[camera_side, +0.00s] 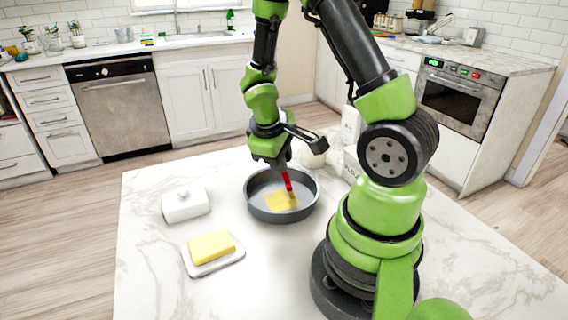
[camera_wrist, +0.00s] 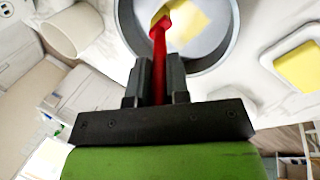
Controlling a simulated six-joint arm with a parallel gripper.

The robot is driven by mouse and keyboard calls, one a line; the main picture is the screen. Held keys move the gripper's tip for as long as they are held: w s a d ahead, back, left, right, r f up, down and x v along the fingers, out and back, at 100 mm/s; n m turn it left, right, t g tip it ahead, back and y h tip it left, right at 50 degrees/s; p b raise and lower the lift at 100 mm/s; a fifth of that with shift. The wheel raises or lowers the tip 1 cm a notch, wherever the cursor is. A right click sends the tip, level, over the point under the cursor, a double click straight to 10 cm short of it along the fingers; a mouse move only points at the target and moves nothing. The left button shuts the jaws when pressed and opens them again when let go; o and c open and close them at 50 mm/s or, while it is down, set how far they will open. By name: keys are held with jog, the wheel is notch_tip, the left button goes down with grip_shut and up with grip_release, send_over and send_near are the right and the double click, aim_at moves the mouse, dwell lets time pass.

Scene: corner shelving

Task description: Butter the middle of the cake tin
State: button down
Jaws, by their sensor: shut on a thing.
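The round grey cake tin (camera_side: 257,208) stands on the marble counter, and its rim shows in the wrist view (camera_wrist: 231,35). A yellow butter patch (camera_side: 283,201) covers part of the middle of its floor; it also shows in the wrist view (camera_wrist: 190,32). My gripper (camera_side: 277,160) is above the tin, pointing down. It is shut on a red tool (camera_side: 288,181), seen between the fingers in the wrist view (camera_wrist: 158,75). The tool's lower end is over or at the yellow patch; I cannot tell whether it touches. A butter block (camera_side: 212,246) lies on a white dish (camera_side: 231,263).
A white lidded butter-dish cover (camera_side: 186,204) sits left of the tin. White containers (camera_side: 349,127) stand behind the tin to the right, close to my arm. The counter's (camera_side: 150,285) front left is clear.

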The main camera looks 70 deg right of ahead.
jog(key=w+d+r, duration=0.3)
jog(key=r, duration=0.5)
dwell(0.7)
jog(key=shift+d, duration=0.1)
dwell(1.0)
jog(key=w+a+r, duration=0.3)
jog(key=r, duration=0.1)
jog(key=shift+w+d+f, duration=0.1)
jog(key=shift+f, duration=2.4)
